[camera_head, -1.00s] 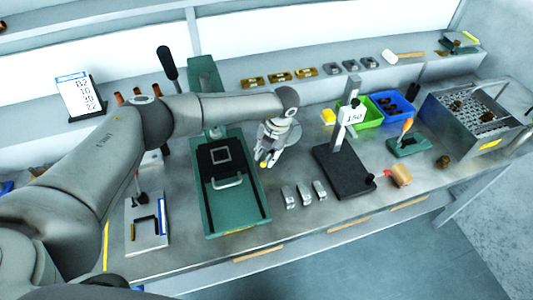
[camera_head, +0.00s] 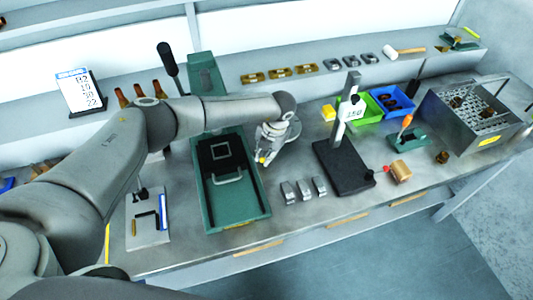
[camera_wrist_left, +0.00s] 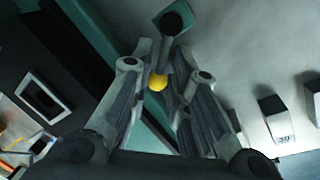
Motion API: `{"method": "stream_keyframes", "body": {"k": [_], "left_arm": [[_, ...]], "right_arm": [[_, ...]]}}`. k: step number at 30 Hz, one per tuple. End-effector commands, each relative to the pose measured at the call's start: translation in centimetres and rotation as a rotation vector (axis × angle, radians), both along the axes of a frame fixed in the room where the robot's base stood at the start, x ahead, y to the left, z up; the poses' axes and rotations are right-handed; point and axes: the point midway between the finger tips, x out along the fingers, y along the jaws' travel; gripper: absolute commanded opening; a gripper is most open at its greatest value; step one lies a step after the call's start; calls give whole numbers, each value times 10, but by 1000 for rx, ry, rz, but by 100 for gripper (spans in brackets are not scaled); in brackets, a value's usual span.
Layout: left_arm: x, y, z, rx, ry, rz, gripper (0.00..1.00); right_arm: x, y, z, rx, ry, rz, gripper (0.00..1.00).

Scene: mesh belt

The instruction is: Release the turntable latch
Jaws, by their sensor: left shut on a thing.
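The yellow knob of the latch (camera_wrist_left: 158,83) sits between the fingers of my left gripper (camera_wrist_left: 158,92) in the left wrist view. My left gripper (camera_head: 264,158) is at the right side of the green machine (camera_head: 237,215), and its fingers are shut on the knob. The knob (camera_head: 262,160) shows as a small yellow spot in the head view. The rest of the latch is mostly hidden by the fingers. A black plate (camera_head: 208,190) with a square frame and a silver handle (camera_head: 228,181) lies on the green machine. My right gripper is not in view.
Several small metal blocks (camera_head: 304,187) stand right of the green machine. A black-based gauge stand (camera_head: 343,170) is beyond them. Green (camera_head: 368,112) and blue (camera_head: 392,100) bins and a metal basket (camera_head: 470,125) are farther right. A black-knobbed lever (camera_head: 167,58) rises at the back left.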

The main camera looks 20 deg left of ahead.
Motion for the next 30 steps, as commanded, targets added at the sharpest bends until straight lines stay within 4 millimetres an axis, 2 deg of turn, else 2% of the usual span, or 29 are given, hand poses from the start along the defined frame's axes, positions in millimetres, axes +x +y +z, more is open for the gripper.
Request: {"method": "stream_keyframes", "body": {"k": [3,7,18,19,21,30], "left_arm": [[2,4,-4,-2,-3,-100,0],[3,8,-2,-2,-4,-197,0],[3,9,1,-1,-2,-243,0],[3,10,1,-1,-3,-242,18],[3,10,1,0,-3,-242,27],[3,9,1,-1,-2,-241,28]], "right_arm": [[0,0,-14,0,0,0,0],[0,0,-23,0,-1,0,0],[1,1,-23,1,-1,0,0],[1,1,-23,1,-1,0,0],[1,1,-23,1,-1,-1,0],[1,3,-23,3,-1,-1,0]]}}
